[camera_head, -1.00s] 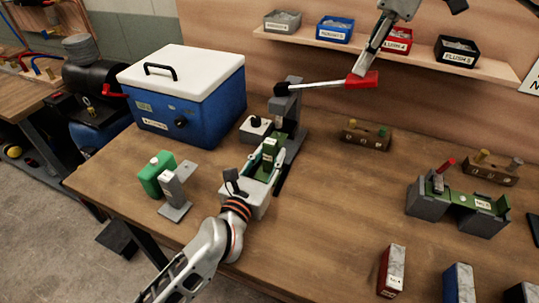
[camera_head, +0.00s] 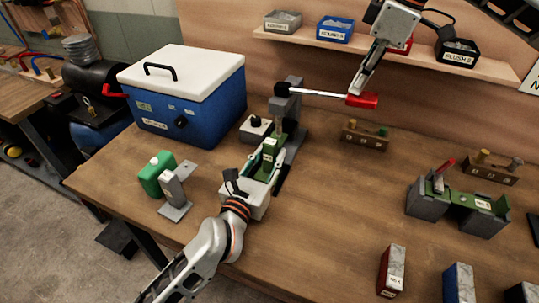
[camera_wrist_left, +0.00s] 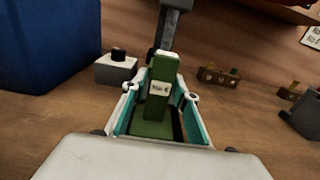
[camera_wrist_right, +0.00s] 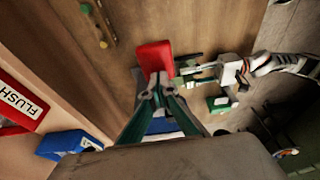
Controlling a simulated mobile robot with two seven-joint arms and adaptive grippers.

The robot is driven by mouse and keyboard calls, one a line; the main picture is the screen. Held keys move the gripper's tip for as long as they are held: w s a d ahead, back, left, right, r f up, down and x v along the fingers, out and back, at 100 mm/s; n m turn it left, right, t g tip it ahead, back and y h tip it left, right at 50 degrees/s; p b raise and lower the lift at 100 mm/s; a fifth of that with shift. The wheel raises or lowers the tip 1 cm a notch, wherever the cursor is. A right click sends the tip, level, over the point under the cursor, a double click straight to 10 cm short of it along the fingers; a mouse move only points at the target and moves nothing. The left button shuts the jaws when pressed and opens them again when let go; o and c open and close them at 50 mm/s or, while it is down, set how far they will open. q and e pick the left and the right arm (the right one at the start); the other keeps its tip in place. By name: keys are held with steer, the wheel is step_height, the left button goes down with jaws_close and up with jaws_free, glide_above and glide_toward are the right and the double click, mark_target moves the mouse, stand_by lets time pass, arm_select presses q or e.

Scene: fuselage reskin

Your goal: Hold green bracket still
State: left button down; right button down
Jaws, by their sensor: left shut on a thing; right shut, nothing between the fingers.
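The green bracket (camera_head: 268,154) is an upright green piece with a white label, sitting at the grey lever press (camera_head: 291,103). My left gripper (camera_head: 264,167) is shut on it; in the left wrist view the fingers lie on both sides of the bracket (camera_wrist_left: 162,92). The press lever has a pale rod and a red handle (camera_head: 363,101) pointing right. My right gripper (camera_head: 356,91) is shut and empty, with its tips at the top of the handle. The right wrist view shows the tips against or very near the red handle (camera_wrist_right: 155,57); exact contact is unclear.
A blue cooler (camera_head: 187,100) with a white lid stands left of the press. A green bottle (camera_head: 156,174) and grey stand (camera_head: 174,196) are at front left. A shelf with bins (camera_head: 335,29) is behind. A grey fixture (camera_head: 457,208) stands at right.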

steer(key=w+a+v, duration=0.1)
steer(key=a+v, duration=0.1)
steer(key=v, duration=0.9)
steer(key=shift+a+r, duration=0.25)
steer(key=shift+r, duration=0.4)
arm_select(q)
steer(key=c, duration=1.5)
jaws_free()
steer(key=v, duration=1.2)
steer(key=shift+s, duration=0.1)
arm_select(e)
steer(key=shift+f, duration=0.1)
